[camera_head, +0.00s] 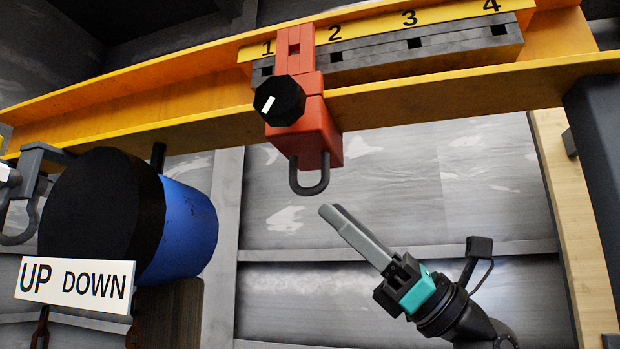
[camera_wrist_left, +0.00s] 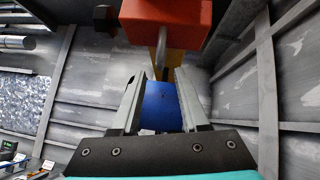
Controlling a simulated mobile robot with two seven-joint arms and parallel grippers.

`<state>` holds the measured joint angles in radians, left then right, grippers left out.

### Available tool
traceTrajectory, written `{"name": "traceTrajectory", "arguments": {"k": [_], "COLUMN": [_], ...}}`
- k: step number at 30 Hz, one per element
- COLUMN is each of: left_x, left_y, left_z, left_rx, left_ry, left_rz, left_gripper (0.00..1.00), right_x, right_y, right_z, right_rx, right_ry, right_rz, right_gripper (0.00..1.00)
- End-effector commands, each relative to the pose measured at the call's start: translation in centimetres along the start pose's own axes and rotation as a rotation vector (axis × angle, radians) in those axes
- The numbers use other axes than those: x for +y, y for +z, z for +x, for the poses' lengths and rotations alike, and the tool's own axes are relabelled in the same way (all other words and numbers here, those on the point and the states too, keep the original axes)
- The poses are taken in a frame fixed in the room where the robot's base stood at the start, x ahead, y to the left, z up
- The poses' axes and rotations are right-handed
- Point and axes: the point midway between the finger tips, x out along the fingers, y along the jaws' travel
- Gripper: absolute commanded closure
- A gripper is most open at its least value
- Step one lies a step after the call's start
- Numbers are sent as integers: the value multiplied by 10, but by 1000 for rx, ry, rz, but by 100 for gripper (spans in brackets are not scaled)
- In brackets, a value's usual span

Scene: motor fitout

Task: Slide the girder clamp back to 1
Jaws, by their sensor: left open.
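The red-orange girder clamp (camera_head: 318,130) hangs on the yellow girder (camera_head: 420,103). Its upper part stands between the marks 1 and 2 on the yellow number strip (camera_head: 370,30), just right of the 1. A black knob (camera_head: 280,101) with a white mark is on its front, and a dark loop (camera_head: 311,187) hangs below. My left gripper (camera_head: 340,219) is below and slightly right of the loop, apart from it. In the left wrist view, its fingers (camera_wrist_left: 160,88) are open and empty, with the clamp's red block (camera_wrist_left: 168,17) beyond them. My right gripper is not in view.
A grey slotted rail (camera_head: 430,46) runs under the numbers. A blue drum with a black end (camera_head: 185,230) hangs to the left, above an UP DOWN sign (camera_head: 75,284). A dark post (camera_head: 597,150) stands at the right. The space below the girder around my gripper is clear.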

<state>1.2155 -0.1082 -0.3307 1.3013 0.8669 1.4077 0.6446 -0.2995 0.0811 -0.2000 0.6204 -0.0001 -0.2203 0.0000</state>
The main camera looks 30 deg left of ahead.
Motion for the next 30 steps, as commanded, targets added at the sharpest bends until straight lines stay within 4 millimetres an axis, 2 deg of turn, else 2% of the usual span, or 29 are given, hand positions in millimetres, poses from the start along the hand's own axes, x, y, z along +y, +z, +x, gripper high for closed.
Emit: {"name": "traceTrajectory", "arguments": {"k": [1,3,9,21,23,30], "left_x": [0,0,0,0,0,0], "left_y": [2,2,1,0,0,0], "left_z": [14,27,52,58,58,58], "left_rx": [0,1,0,0,0,0], "left_ry": [5,3,3,0,0,1], "left_rz": [-2,0,1,1,1,1], "left_gripper": [55,55,55,55,60,87], "right_x": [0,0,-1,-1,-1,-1], "right_y": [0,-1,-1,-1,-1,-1], "right_z": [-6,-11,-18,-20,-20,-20], "right_rx": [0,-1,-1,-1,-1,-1], "right_ry": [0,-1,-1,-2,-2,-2], "right_rz": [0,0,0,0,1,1], "right_gripper": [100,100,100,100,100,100]}}
